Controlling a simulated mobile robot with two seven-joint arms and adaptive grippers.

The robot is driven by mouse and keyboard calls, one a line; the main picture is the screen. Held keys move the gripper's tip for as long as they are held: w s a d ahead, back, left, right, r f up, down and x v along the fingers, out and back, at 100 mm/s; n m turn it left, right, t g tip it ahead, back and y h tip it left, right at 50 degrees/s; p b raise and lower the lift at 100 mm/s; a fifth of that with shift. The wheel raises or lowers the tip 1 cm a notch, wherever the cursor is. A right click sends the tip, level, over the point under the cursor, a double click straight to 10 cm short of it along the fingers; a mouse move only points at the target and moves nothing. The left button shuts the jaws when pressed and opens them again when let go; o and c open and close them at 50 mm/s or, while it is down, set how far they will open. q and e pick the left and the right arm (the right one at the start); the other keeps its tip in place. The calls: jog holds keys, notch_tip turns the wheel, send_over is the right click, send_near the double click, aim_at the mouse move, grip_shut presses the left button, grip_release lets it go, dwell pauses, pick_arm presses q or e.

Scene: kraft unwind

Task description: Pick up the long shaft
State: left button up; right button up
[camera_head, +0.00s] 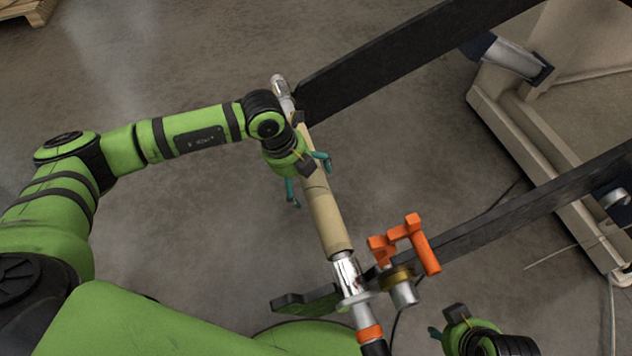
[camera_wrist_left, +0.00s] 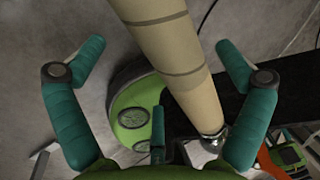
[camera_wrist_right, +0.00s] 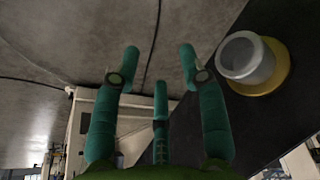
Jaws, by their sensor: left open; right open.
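The long shaft (camera_head: 347,275) runs from upper left to lower right in the head view, with bright metal ends and a tan tube (camera_head: 328,220) around its middle. An orange band (camera_head: 369,333) is near its lower end. My left gripper (camera_head: 308,177) is open over the tan tube, with fingers on either side. In the left wrist view the tube (camera_wrist_left: 175,55) passes between the open fingers, nearer the right one; contact cannot be told. My right gripper (camera_head: 446,322) is open and empty, right of the shaft's lower end; its spread fingers show in the right wrist view (camera_wrist_right: 159,50).
Two black stand arms (camera_head: 375,55) (camera_head: 540,205) reach from the right towards the shaft. An orange bracket (camera_head: 427,250) and a brass ring (camera_head: 394,275) sit by the lower arm. A beige machine frame (camera_head: 540,130) stands at right.

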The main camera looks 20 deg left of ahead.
aim_at(310, 182)
pick_arm(q)
jog(key=x, duration=0.3)
jog(key=shift+w+f+b, duration=0.3)
jog(key=shift+f+b, duration=0.05)
jog(key=shift+b, duration=0.05)
jog(key=c, duration=1.6)
jog(key=shift+w+d+r, duration=0.1)
jog(key=shift+r, duration=0.1)
jog(key=shift+c, duration=0.2)
pick_arm(e)
jog(key=w+a+r+t, duration=0.1)
jog(key=w+r+t, duration=0.1)
jog(key=w, duration=0.3)
jog(key=shift+w+a+r+t+y, duration=0.25)
jog(key=shift+a+t+y, duration=0.15)
jog(key=shift+t, duration=0.2)
